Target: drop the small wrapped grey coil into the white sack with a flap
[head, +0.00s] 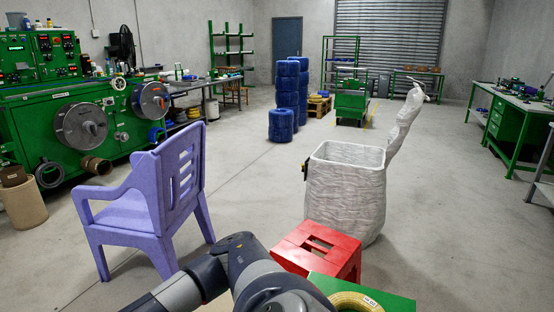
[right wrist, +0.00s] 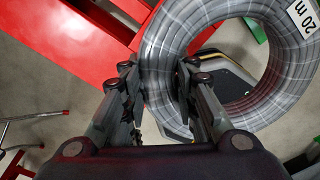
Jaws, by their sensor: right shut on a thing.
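The grey coil (right wrist: 238,62) is a wrapped ring with thin pale bands and a white "20 m" label. It shows large in the right wrist view. My right gripper (right wrist: 160,92) is shut on the near left side of its ring, one finger on the outside and one in the hole. The white sack (head: 340,198) stands upright and open-topped on the floor in the head view, its flap (head: 405,122) sticking up at the right. The coil and right gripper do not show in the head view. My left gripper is in neither view.
A red stool (head: 322,246) stands just in front of the sack, beside a green surface (head: 385,296) holding a yellow coil (head: 355,303). A purple chair (head: 148,200) is to the left. The floor left and right of the sack is clear.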

